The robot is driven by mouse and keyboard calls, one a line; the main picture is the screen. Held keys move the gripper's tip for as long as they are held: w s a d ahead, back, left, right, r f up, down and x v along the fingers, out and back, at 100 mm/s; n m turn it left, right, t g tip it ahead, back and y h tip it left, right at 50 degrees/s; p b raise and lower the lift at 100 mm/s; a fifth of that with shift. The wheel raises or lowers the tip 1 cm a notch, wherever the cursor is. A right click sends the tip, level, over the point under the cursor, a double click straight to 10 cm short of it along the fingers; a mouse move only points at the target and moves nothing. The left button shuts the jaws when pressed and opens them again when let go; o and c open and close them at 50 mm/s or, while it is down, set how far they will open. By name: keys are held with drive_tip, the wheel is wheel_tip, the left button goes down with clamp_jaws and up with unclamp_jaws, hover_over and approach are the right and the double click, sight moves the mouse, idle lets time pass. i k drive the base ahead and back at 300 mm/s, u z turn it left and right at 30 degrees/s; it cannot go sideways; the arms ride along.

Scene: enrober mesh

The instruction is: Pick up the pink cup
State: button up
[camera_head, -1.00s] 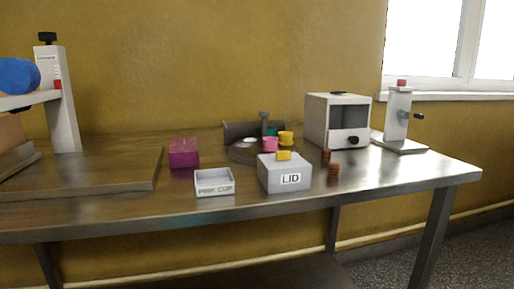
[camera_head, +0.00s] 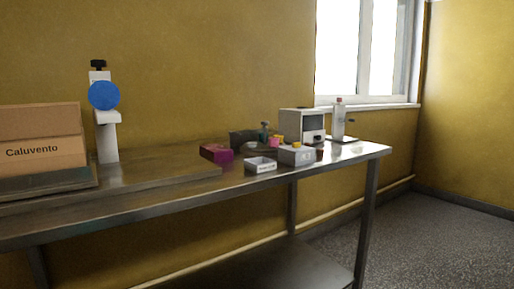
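The pink cup (camera_head: 272,146) is small in the head view. It sits toward the back of the metal table (camera_head: 150,197), behind the white tray and the grey lid block. A yellow cup (camera_head: 279,139) stands just behind it to the right. The pink cup's lower part is hard to make out at this distance. My gripper is not in view.
In front are a white open tray (camera_head: 260,164) and a grey block (camera_head: 297,155). A magenta box (camera_head: 216,153) lies to the left. A white machine (camera_head: 302,126) and a white stand (camera_head: 338,121) are behind right. A cardboard box (camera_head: 41,138) is far left. Floor is clear at right.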

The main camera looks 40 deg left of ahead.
sight(274, 141)
drive_tip(key=u, duration=2.4)
drive_tip(key=i, duration=0.35)
drive_tip(key=z, duration=0.15)
